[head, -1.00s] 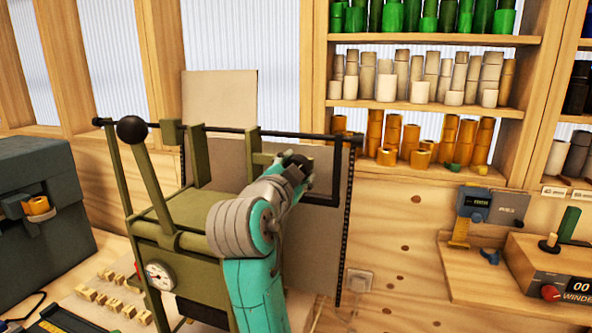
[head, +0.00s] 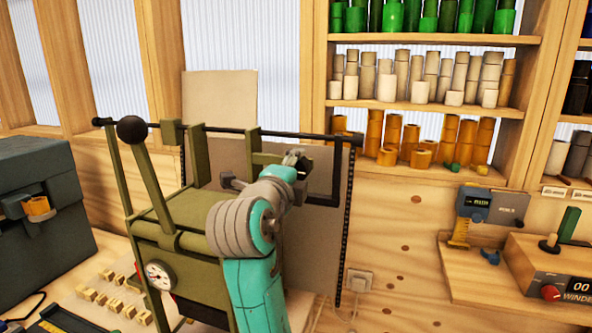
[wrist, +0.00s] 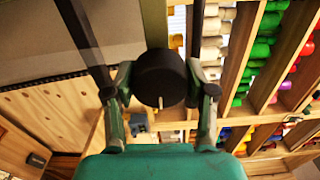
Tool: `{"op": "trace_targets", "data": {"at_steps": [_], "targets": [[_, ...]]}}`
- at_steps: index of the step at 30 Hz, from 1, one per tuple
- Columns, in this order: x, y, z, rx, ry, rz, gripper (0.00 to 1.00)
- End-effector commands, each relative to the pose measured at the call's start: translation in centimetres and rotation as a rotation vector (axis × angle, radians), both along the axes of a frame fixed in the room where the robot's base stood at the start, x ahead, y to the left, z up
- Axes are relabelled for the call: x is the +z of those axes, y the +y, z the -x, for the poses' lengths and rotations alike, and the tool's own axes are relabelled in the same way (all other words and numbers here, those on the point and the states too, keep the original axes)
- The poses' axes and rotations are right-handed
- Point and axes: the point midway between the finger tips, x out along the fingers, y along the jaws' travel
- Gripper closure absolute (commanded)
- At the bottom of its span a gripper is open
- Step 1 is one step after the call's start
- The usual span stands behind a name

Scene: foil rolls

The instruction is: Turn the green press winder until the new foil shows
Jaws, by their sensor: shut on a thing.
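The green press (head: 190,215) stands in the middle of the head view, with a black-knobbed lever (head: 140,160) and a round gauge (head: 158,276). A dark rod (head: 230,130) runs across its top. A black bent handle (head: 338,180) hangs at the rod's right end. My gripper (head: 297,160) is beside the rod's right part, just left of this handle. In the wrist view my gripper (wrist: 160,100) is shut on a round black knob (wrist: 160,76), with a finger on each side. The knob is hidden by my arm in the head view. I cannot make out any foil strip.
Shelves of green, pale and gold rolls (head: 420,80) stand behind at the right. A wooden ledge (head: 470,270) carries small devices. A dark box (head: 45,205) is at the left. Small wooden blocks (head: 110,292) lie on the bench before the press.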

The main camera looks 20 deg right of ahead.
Motion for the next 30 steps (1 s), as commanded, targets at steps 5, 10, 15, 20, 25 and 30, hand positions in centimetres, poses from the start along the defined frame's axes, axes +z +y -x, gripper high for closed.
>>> {"op": "trace_targets", "data": {"at_steps": [5, 10, 15, 20, 25, 30], "targets": [[-0.11, 0.0, -0.01, -0.001, -0.039, -0.057, 0.79], [-0.12, 0.0, -0.01, -0.001, -0.06, -0.086, 0.79], [-0.13, -0.01, -0.01, -0.001, -0.066, -0.096, 0.79], [-0.13, -0.01, -0.01, -0.001, -0.066, -0.096, 0.79], [-0.14, -0.01, -0.01, -0.001, -0.066, -0.096, 0.37], [-0.09, 0.0, -0.01, -0.001, -0.067, -0.095, 0.19]]}}
